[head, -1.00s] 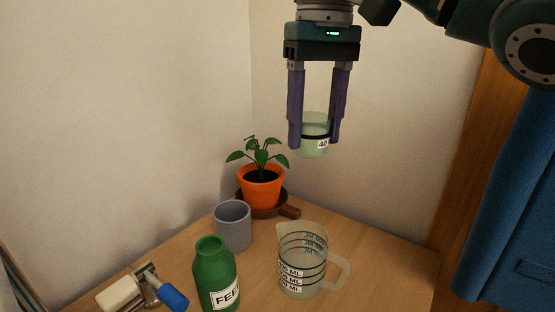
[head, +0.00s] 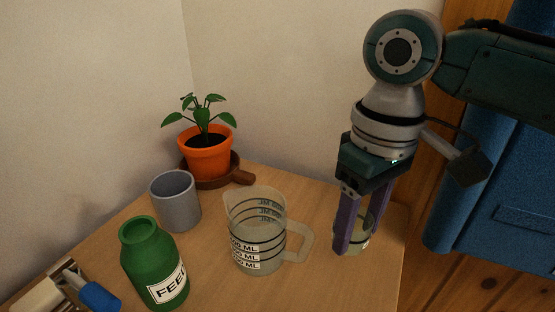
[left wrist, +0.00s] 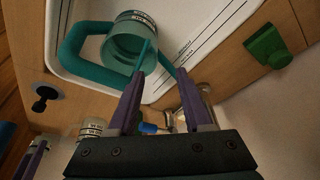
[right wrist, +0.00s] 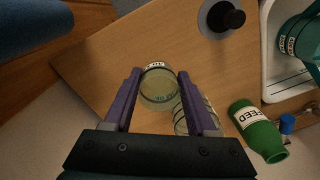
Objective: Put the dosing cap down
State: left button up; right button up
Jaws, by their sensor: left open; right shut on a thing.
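The dosing cap (head: 359,242) is a pale green, see-through cup with a dark line. My right gripper (head: 348,247) is shut on it, right of the measuring jug, low by the table's right side. In the right wrist view the cap (right wrist: 158,89) sits between the fingertips, its "40" label at the rim. I cannot tell whether its base touches the table (head: 310,290).
The clear measuring jug (head: 256,235) stands just left of the cap, its handle towards it. A green FEED bottle (head: 150,260), grey cup (head: 176,203) and orange plant pot (head: 206,155) stand further left. A white tray (left wrist: 205,30) shows in the left wrist view.

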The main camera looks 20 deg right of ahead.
notch_tip(320, 180, down, 8)
jog(key=shift+r+b, duration=0.15)
jog(key=shift+b, duration=0.8)
jog(key=o, duration=1.3)
jog(key=shift+o, duration=0.2)
notch_tip(320, 180, up, 12)
jog(key=p, duration=0.3)
jog(key=shift+w+d+f, duration=0.1)
jog(key=shift+d+f, duration=0.05)
jog(key=shift+f, duration=0.1)
jog(key=s+a+f+n+t+y, duration=0.2)
jog(key=s+a+f, duration=0.2)
jog(key=s+a, duration=0.35)
jog(key=s+d+r+m+t+h, duration=0.1)
jog(key=s+d, duration=0.3)
jog(key=s, duration=0.4)
jog(key=shift+m+t+h, duration=0.3)
jog(key=shift+m+h, duration=0.2)
jog(key=shift+h, duration=0.1)
jog(key=shift+w, duration=0.1)
